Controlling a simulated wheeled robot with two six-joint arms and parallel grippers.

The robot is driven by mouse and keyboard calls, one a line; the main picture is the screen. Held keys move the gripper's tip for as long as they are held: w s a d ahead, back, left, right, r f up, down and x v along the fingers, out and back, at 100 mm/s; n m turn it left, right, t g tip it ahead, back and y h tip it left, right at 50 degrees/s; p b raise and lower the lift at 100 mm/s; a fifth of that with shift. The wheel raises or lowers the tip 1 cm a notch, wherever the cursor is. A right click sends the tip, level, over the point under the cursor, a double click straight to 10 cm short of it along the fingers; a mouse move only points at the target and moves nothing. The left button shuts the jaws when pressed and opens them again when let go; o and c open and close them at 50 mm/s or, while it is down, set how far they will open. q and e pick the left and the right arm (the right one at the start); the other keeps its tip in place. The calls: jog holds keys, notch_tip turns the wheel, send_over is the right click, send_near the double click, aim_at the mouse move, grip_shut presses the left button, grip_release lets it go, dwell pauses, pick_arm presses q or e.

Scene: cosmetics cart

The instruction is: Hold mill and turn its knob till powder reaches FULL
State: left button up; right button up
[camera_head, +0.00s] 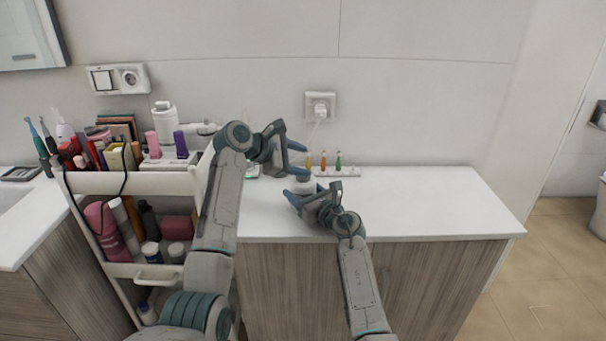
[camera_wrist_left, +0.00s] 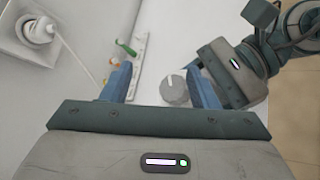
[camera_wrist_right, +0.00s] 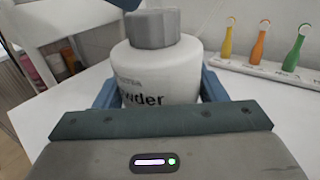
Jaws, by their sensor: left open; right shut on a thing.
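The mill is a white rounded bottle (camera_wrist_right: 160,75) with dark lettering ending in "wder" and a grey faceted knob (camera_wrist_right: 153,28) on top. My right gripper (camera_wrist_right: 155,95) is shut around the mill's body, which stands upright at the counter. In the head view the mill (camera_head: 304,184) is partly hidden by my right gripper (camera_head: 304,195). My left gripper (camera_wrist_left: 160,85) is open, and the knob (camera_wrist_left: 175,90) shows beyond and between its fingers in the left wrist view. In the head view my left gripper (camera_head: 296,157) is above the mill. No FULL mark or powder level is visible.
A white rack (camera_head: 345,171) with several coloured tubes stands behind the mill. A wall socket (camera_head: 320,105) with a plug and cord is above it. A loaded cosmetics cart (camera_head: 140,183) stands to the left. The white counter (camera_head: 430,200) is clear on the right.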

pick_arm(q)
jog(key=s+a+f+n+t+h, duration=0.4)
jog(key=s+a+f+n+h, duration=0.15)
jog(key=a+n, duration=0.3)
jog(key=shift+y, duration=0.45)
jog(key=x, duration=1.1)
jog(key=shift+w+d+r, duration=0.1)
jog(key=shift+w+r, duration=0.05)
jog(key=shift+r, duration=0.1)
jog(key=c, duration=0.9)
jog(key=shift+c, duration=0.3)
